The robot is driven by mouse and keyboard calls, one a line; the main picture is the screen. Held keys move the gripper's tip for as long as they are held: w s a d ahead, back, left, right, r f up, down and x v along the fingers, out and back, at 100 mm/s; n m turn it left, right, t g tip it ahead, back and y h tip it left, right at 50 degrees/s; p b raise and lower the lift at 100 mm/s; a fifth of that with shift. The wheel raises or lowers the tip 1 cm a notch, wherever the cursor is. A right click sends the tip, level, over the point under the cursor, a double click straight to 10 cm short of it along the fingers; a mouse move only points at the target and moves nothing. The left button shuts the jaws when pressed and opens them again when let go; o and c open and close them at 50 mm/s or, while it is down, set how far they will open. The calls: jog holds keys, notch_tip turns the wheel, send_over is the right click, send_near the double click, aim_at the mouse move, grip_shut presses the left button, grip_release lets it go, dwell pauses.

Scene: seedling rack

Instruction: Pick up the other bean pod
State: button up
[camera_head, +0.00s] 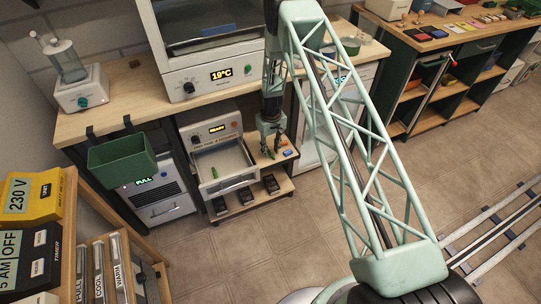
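A green bean pod (270,154) lies on the wooden shelf to the right of the open drawer (239,178), small in the head view. Another green pod-like thing (214,174) lies inside the drawer, near its left side. My gripper (271,148) points down just above the pod on the shelf. Its fingers look spread apart, one on each side of the pod. Contact with the pod is too small to make out.
A small blue object (288,153) lies on the shelf just right of my gripper. The drawer juts out close to its left. The white cabinet (214,132) with a lit display stands above the drawer. Several dark items sit on the lower shelf. The floor in front is clear.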

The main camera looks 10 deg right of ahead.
jog(key=shift+f, duration=0.55)
jog(key=shift+c, duration=0.2)
jog(key=c, duration=0.7)
